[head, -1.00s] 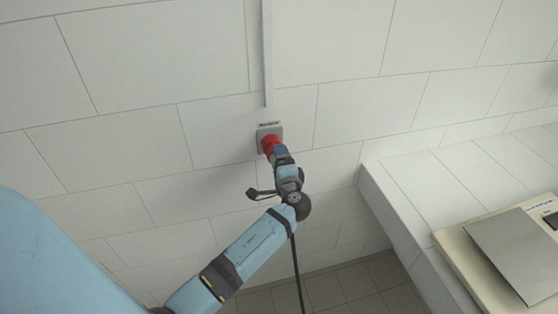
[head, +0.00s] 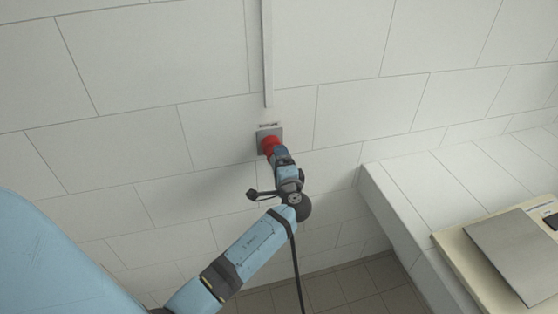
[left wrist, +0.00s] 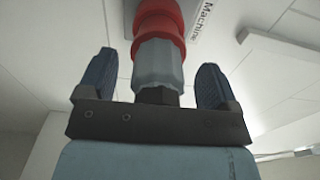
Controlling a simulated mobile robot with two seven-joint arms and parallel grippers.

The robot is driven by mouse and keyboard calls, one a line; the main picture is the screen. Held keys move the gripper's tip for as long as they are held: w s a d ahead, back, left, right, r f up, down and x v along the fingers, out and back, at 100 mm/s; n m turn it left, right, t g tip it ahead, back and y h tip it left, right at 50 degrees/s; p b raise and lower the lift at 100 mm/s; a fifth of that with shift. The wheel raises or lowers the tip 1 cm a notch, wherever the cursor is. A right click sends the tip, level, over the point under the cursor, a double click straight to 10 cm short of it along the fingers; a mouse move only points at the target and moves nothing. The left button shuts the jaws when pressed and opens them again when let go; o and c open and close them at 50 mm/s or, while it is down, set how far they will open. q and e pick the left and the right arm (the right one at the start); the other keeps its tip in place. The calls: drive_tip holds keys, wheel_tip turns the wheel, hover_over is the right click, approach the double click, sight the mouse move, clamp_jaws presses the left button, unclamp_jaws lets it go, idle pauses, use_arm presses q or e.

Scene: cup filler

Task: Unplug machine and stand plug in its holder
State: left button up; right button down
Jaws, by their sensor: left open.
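The red plug (head: 270,144) sits at the grey wall socket (head: 262,131), and its red collar meets the plate. In the left wrist view the plug (left wrist: 158,60) has a red front and a grey body pointing back toward my palm. My left gripper (left wrist: 152,78) is open around the plug's grey body, one blue finger on each side with gaps showing. In the head view my left gripper (head: 283,158) is right at the plug and hides most of its body. A black cable (head: 298,272) hangs below my wrist. No plug holder can be made out.
A label reading "Machine" (left wrist: 196,18) is by the socket. A vertical conduit (head: 267,55) runs down the wall above it. A white tiled ledge (head: 420,180) at the right carries a cream unit with a metal plate (head: 525,255). The wall to the left is bare.

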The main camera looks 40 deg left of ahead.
use_arm(q)
drive_tip(key=shift+w+a+r+y, duration=0.2)
drive_tip(key=shift+a+r, duration=0.25)
drive_tip(key=shift+a, duration=0.15)
drive_tip(key=shift+w+a+r+y, duration=0.1)
drive_tip(key=shift+w+a+r, duration=0.05)
drive_tip(key=shift+a+r, duration=0.35)
drive_tip(key=d+f, duration=0.1)
drive_tip(key=s+d+b, duration=0.1)
drive_tip(key=s+d+f+b, duration=0.1)
drive_tip(key=shift+s+d+f, duration=0.25)
drive_tip(key=shift+d+f, duration=0.05)
drive_tip(key=v, duration=0.5)
drive_tip(key=shift+w+d+r+b, duration=0.1)
drive_tip(key=shift+r+b, duration=0.25)
drive_tip(key=shift+r, duration=0.05)
use_arm(e)
drive_tip(key=a+f, duration=0.1)
drive_tip(key=w+f, duration=0.1)
drive_tip(key=shift+w+a+f, duration=0.15)
drive_tip(key=shift+a+f, duration=0.2)
use_arm(q)
drive_tip(key=shift+d, duration=0.1)
use_arm(e)
drive_tip(key=shift+d, duration=0.1)
